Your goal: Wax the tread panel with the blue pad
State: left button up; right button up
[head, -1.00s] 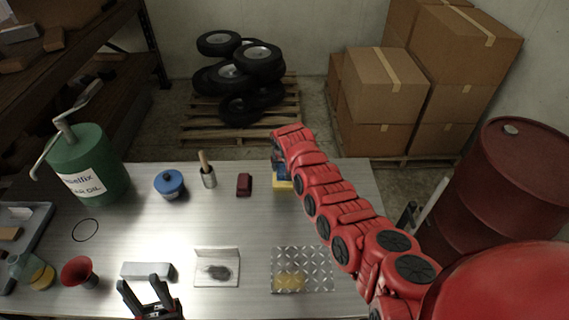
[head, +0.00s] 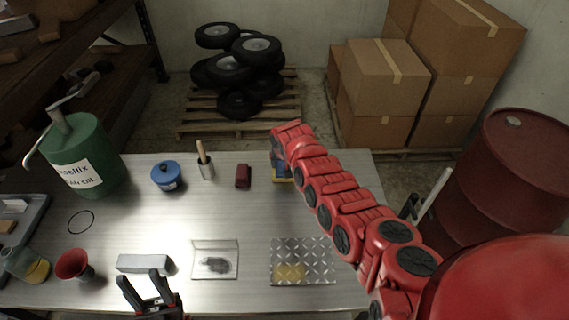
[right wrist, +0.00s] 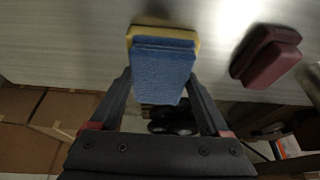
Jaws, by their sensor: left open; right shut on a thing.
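The tread panel (head: 315,258), a silvery diamond-plate sheet, lies at the table's front right with a yellowish patch on its lower left. The blue pad (right wrist: 163,72) sits between the fingers of my right gripper (right wrist: 162,88), with a yellow layer or block at its far side. In the head view the pad (head: 284,173) is mostly hidden behind my right arm, at the table's back right. My right gripper is shut on it. My left gripper (head: 140,282) is open and empty at the front edge, near a grey block (head: 143,263).
A dark red block (head: 243,176) lies left of the pad. A brush in a cup (head: 205,165), a blue tin (head: 166,177) and a green oil can (head: 80,155) stand further left. A white tray with a dark smear (head: 215,245) lies left of the panel. The table's middle is clear.

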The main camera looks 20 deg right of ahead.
aim_at(284, 164)
jog(key=shift+f+b, duration=0.5)
jog(key=shift+f, duration=0.1)
dwell(1.3)
jog(key=shift+r, duration=0.1)
notch_tip(284, 164, up, 2)
jog(key=shift+r+p, duration=0.1)
jog(key=shift+p, duration=0.75)
jog(key=shift+r+p, duration=0.8)
jog(key=shift+r, duration=0.65)
jog(key=shift+r+p, duration=0.35)
jog(key=shift+r, duration=0.6)
jog(key=shift+f, duration=0.1)
